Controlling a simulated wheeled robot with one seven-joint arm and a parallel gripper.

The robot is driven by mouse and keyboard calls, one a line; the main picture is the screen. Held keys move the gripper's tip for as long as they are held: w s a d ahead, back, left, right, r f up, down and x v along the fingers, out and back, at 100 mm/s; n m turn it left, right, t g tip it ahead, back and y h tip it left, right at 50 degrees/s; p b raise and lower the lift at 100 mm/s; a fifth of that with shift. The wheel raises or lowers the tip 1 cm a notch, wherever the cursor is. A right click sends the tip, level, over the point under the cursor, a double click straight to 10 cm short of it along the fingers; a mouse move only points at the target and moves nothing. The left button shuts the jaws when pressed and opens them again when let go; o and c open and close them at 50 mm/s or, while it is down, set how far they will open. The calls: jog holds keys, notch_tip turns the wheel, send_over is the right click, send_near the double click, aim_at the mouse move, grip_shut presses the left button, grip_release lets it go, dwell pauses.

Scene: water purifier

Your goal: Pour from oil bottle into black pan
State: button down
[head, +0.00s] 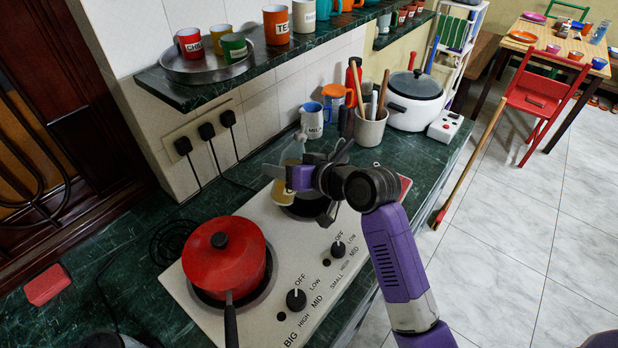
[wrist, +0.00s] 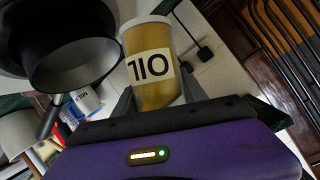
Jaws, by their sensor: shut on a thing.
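The oil bottle (head: 284,191) is yellow and partly hidden by my gripper in the head view. In the wrist view the bottle (wrist: 148,62) stands between the fingers, with its label upside down and a pale band at its upper end. My gripper (head: 300,178) is shut on it, over the smaller rear burner. The black pan (head: 306,208) is a dark round shape below my gripper, mostly hidden. In the wrist view the pan (wrist: 72,62) is large, just left of the bottle. I see no oil flowing, and the bottle's exact tilt is hard to judge.
A red lidded pot (head: 225,255) sits on the big front burner of the stove (head: 312,270). Behind are a milk mug (head: 312,118), a utensil holder (head: 370,127) and a white cooker (head: 414,100). A shelf (head: 250,72) with cups overhangs the counter.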

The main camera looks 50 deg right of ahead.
aim_at(277, 181)
jog(key=shift+d+f, duration=0.1)
jog(key=shift+f, duration=0.25)
jog(key=shift+d+f+m+y+b, duration=0.1)
jog(key=shift+d+m+y+b, duration=0.25)
jog(key=shift+m+y, duration=0.35)
jog(key=shift+a+f+m+y+b, duration=0.2)
jog(key=shift+a+m+y+b, duration=0.25)
jog(key=shift+m, duration=0.35)
jog(key=shift+a+f+m+t+y+b, duration=0.5)
jog(key=shift+a+m+y+b, duration=0.25)
jog(key=shift+m, duration=0.25)
dwell(2.5)
jog(key=shift+a+f+m+y+b, duration=0.15)
jog(key=shift+m+y+b, duration=0.15)
jog(key=shift+m+b, duration=0.25)
dwell(2.1)
